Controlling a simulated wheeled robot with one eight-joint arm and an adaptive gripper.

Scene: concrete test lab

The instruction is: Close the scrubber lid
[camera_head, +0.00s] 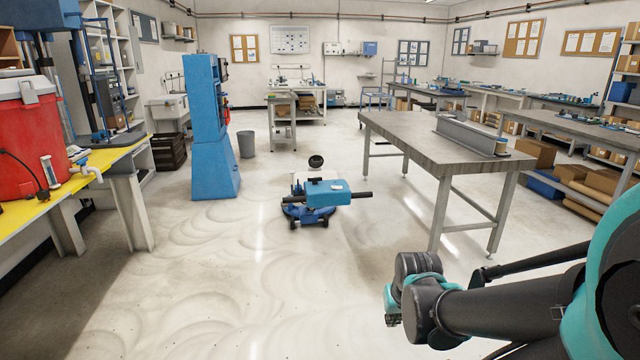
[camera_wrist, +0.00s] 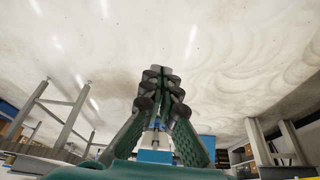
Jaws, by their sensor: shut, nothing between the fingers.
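The scrubber (camera_head: 308,208) is a small blue machine with a white part and black bars, standing on the floor at mid-distance in the head view. A blue block (camera_head: 328,192) on it may be its lid. A round black piece (camera_head: 316,161) stands above it. I cannot tell how far the lid is open. In the wrist view, a blue and white shape (camera_wrist: 154,155) low behind the fingers looks like the scrubber, partly hidden. My gripper (camera_wrist: 160,72) is shut and empty, its green fingers meeting at the tips. It is apart from the scrubber.
A long grey table (camera_head: 400,125) stands right of the scrubber. A blue cabinet (camera_head: 212,130) and a grey bin (camera_head: 246,144) stand to its left and behind. A yellow-topped bench (camera_head: 110,158) runs along the left. The floor (camera_head: 230,290) in front is clear.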

